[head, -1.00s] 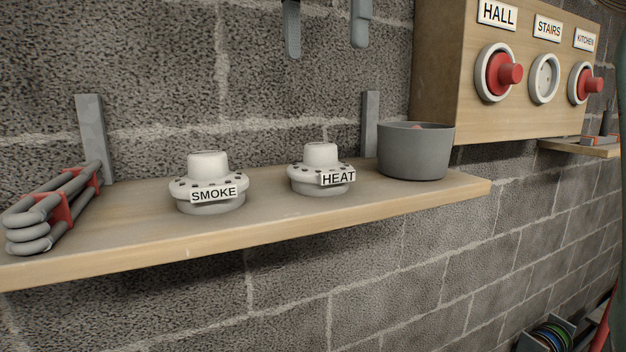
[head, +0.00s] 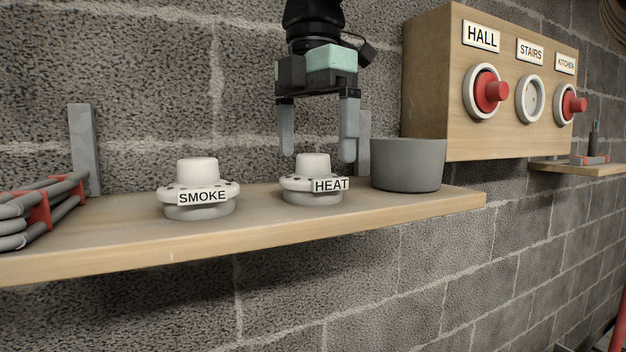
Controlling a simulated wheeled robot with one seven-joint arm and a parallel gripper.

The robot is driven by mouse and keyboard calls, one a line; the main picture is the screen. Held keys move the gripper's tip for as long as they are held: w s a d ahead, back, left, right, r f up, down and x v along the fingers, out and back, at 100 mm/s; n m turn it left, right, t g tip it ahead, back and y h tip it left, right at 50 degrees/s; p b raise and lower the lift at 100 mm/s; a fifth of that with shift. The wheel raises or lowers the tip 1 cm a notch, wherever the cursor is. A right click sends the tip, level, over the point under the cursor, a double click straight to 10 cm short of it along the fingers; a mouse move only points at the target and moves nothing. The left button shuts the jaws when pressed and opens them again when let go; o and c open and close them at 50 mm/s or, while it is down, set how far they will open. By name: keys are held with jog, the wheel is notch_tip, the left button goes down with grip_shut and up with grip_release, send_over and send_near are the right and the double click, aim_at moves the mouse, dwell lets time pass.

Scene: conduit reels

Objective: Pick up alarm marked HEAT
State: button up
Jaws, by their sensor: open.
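The alarm marked HEAT (head: 312,182) is a white round unit with a raised cap and a label on its front. It stands upright on the wooden shelf (head: 270,228), right of the alarm marked SMOKE (head: 197,189), which looks alike. My gripper (head: 317,157) hangs pointing down above the HEAT alarm. Its two grey fingers are apart, and nothing is between them. The fingertips show on either side of the cap, near the height of its top. I cannot tell whether they line up with it in depth.
A grey pot (head: 407,166) stands close right of the HEAT alarm. Grey conduit lengths with red clips (head: 40,212) lie at the shelf's left. A wooden board (head: 428,90) with HALL, STAIRS and KITCHEN labels hangs at the right. A block wall is behind the shelf.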

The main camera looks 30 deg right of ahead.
aim_at(313, 154)
jog(key=shift+w+f+p, duration=0.1)
jog(key=shift+f+p, duration=0.25)
jog(key=shift+f, duration=1.35)
jog(key=c, duration=0.9)
jog(key=shift+r, duration=0.1)
